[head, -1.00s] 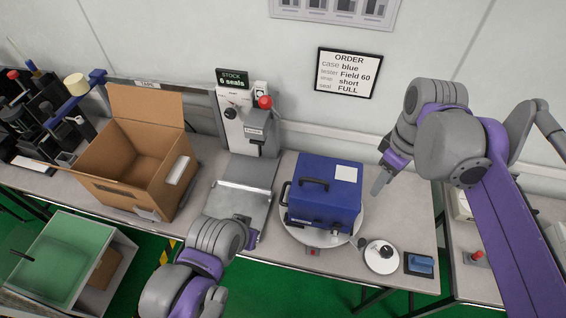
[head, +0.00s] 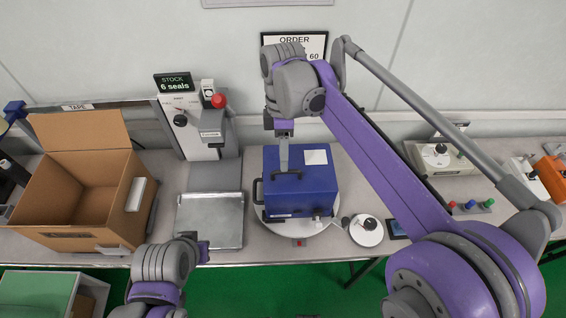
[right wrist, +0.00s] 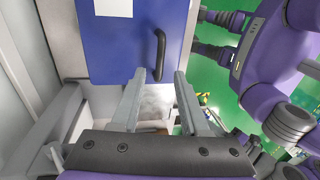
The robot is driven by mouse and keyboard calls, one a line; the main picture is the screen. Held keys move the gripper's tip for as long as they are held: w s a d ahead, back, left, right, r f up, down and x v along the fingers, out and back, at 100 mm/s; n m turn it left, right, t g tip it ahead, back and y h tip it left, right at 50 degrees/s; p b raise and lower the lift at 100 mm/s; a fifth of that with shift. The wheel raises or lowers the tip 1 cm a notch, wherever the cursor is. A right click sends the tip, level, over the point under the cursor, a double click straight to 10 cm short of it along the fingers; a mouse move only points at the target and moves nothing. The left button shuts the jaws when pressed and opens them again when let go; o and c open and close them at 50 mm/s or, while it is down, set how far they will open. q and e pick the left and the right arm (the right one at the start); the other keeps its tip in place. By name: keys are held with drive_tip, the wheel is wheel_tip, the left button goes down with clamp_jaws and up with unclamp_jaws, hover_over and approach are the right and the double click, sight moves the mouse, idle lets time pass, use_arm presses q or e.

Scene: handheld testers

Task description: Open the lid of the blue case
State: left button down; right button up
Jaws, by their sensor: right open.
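The blue case (head: 305,195) sits shut on a round white turntable (head: 270,226), with a black handle (head: 285,176) and a white label (head: 315,157) on top. My right gripper (head: 283,165) points down over the case near the handle. In the right wrist view its two fingers (right wrist: 159,76) are apart and empty, just beside the case's blue top (right wrist: 118,45) and the handle's end (right wrist: 160,55). Whether they touch the case I cannot tell. My left gripper (head: 203,249) is low, in front of the metal plate; its jaws are too small to read.
An open cardboard box (head: 80,190) stands at the left. A press with a red knob (head: 218,101) and a metal plate (head: 210,222) stand left of the case. A round white dial unit (head: 366,231) sits close at its right.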

sight(298, 175)
drive_tip(key=shift+s+f, duration=0.15)
drive_tip(key=shift+f, duration=0.6)
drive_tip(key=shift+s+f, duration=0.15)
drive_tip(key=shift+f, duration=0.55)
drive_tip(key=shift+c, duration=0.3)
clamp_jaws()
